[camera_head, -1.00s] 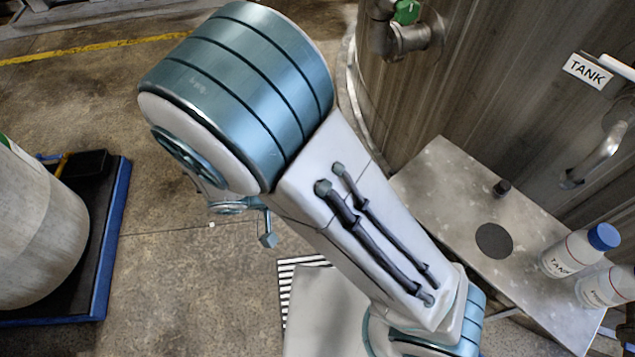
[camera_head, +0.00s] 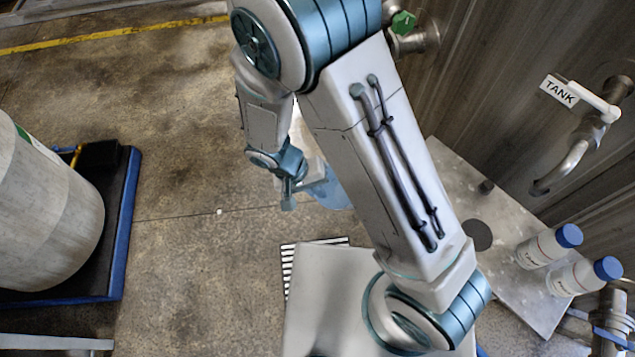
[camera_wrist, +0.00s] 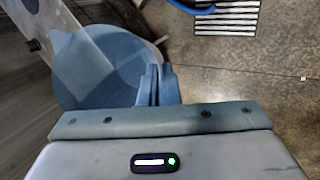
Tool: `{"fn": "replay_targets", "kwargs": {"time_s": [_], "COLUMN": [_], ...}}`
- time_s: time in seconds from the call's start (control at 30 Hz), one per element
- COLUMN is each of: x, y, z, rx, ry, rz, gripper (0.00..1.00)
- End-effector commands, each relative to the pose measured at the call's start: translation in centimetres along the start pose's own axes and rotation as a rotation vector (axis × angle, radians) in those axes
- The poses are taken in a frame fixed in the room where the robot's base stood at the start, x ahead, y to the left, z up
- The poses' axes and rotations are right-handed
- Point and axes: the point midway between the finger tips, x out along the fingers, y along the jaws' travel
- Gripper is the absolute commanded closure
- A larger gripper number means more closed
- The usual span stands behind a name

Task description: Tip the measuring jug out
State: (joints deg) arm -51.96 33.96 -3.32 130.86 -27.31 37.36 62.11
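The measuring jug (camera_wrist: 98,72) is translucent blue and fills the upper left of the wrist view, its spout to the left. In the head view part of the jug (camera_head: 328,190) shows beyond my forearm, above the floor. My gripper (camera_wrist: 155,85) appears shut on the jug's handle side; its fingers are close together there. In the head view my gripper (camera_head: 298,186) is small and partly hidden by my arm. I cannot tell what is in the jug or how far it is tilted.
A metal bench (camera_head: 520,270) with two blue-capped bottles (camera_head: 550,247) stands at right, beside a large tank (camera_head: 500,80) with a TANK-labelled valve. A striped floor grate (camera_head: 300,262) lies below. A drum (camera_head: 45,220) stands on a blue-edged platform at left. Open floor lies between.

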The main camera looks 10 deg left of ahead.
Motion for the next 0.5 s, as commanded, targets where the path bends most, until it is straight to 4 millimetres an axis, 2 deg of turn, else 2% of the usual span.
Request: {"fn": "replay_targets", "kwargs": {"time_s": [0.5], "x": [-1.02], "y": [0.31], "z": [0.26], "rx": [-0.098], "ry": [-0.184], "rz": [-0.245], "gripper": [1.00]}}
